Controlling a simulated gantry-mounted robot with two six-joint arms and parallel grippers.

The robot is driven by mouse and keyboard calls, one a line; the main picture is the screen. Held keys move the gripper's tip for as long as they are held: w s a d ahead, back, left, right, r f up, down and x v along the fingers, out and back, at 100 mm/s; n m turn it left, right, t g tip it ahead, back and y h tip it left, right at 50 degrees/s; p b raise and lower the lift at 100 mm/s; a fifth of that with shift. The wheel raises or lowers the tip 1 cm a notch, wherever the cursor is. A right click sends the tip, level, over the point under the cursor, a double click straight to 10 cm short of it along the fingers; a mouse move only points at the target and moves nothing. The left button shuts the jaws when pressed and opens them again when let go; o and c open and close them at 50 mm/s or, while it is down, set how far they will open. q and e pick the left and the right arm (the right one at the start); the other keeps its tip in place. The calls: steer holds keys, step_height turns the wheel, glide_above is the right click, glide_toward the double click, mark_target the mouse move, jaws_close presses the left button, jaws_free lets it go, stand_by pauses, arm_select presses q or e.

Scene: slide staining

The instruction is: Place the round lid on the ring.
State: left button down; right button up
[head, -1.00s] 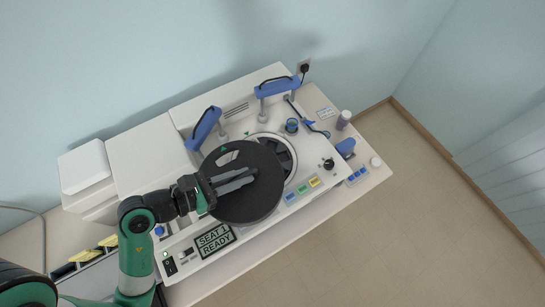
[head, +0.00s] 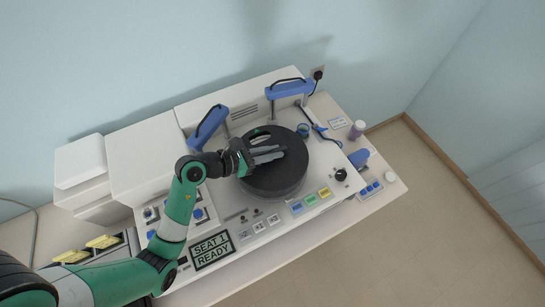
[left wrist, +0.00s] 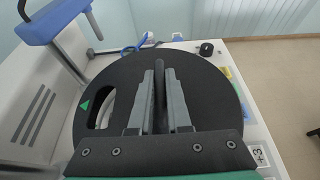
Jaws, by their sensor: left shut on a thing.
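The round lid (head: 268,183) is a flat black disc with a slot and a green triangle mark near its edge. My left gripper (head: 281,153) is shut on the lid's upright handle. In the left wrist view the two grey fingers (left wrist: 160,75) stand on either side of a thin black fin, and the lid (left wrist: 215,105) fills the middle. The lid looks level and lies over the place of the ring on the machine's white top. The ring is hidden under it, and I cannot tell whether they touch. My right gripper is not in view.
Two blue-topped arms (head: 208,125) (head: 290,89) stand behind the lid. A blue-ringed cup (head: 303,130) is close to its far right edge. A display (head: 212,249) reads "SEAT 1 READY". Coloured buttons (head: 311,199) and a black knob (head: 341,174) lie in front and right.

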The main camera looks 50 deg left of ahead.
arm_select(q)
steer(key=shift+w+f+b, duration=0.1)
steer(key=shift+f+b, duration=0.2)
steer(key=shift+f, duration=1.3)
steer(key=shift+f, duration=0.1)
steer(key=c, duration=0.9)
jaws_free()
steer(key=shift+o, duration=0.2)
steer(key=shift+a+r, duration=0.1)
steer(key=shift+r, duration=0.1)
steer(key=v, duration=1.2)
steer(key=shift+p, duration=0.4)
